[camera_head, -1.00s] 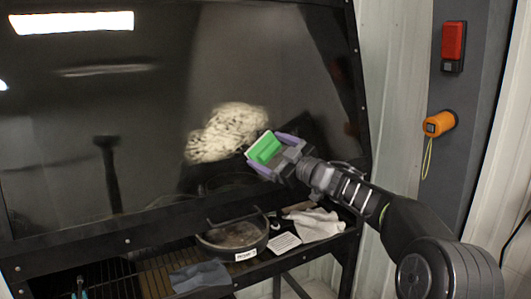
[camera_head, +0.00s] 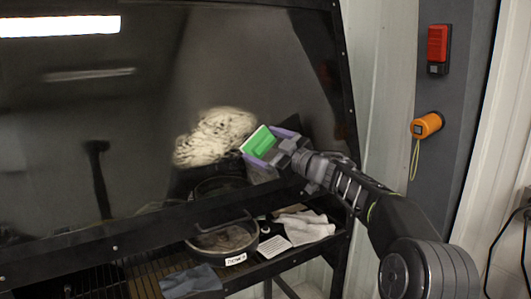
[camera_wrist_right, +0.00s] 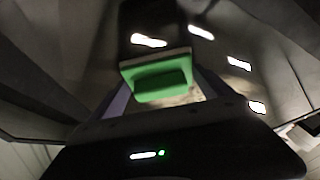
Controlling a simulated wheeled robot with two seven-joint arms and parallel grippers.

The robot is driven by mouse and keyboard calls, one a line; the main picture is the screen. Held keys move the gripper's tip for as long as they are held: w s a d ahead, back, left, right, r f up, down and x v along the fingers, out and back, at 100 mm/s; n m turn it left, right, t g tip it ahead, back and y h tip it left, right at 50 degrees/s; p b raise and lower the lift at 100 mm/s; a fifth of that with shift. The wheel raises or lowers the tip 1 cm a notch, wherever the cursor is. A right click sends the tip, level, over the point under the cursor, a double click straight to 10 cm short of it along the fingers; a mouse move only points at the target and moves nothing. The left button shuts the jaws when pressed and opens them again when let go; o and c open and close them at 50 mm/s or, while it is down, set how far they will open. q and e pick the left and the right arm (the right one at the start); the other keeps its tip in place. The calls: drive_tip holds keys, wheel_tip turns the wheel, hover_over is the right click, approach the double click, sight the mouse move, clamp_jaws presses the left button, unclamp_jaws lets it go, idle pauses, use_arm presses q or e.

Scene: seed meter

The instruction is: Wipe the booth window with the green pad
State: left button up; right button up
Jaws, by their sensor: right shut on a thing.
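The booth window (camera_head: 120,125) is a large dark tilted pane in a black frame. A pale speckled smear (camera_head: 215,136) shows on its lower right part. The green pad (camera_head: 261,141), with a white layer on its window side, is in my right gripper (camera_head: 270,147), just right of the smear. The pad (camera_wrist_right: 163,82) also shows between the fingers in the right wrist view, its white edge toward the pane. My right gripper is shut on the pad. I cannot tell whether the pad touches the glass. My left gripper is not in view.
Below the window, a shelf holds a dark labelled pan (camera_head: 222,243), a white card (camera_head: 274,246), a pale cloth (camera_head: 305,228) and a grey cloth (camera_head: 190,281). On the right post are a red box (camera_head: 438,46) and an orange device (camera_head: 427,125) with a hanging loop.

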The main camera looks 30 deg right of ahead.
sight(247, 144)
drive_tip(key=shift+w+r, duration=0.1)
drive_tip(key=shift+r, duration=0.1)
drive_tip(key=shift+a, duration=1.85)
drive_tip(key=shift+a, duration=0.1)
drive_tip(key=shift+s+a+b, duration=0.15)
drive_tip(key=shift+a+b, duration=0.15)
drive_tip(key=shift+a, duration=0.6)
drive_tip(key=shift+s+a+b, duration=0.1)
drive_tip(key=shift+a+b, duration=0.15)
drive_tip(key=shift+a, duration=0.6)
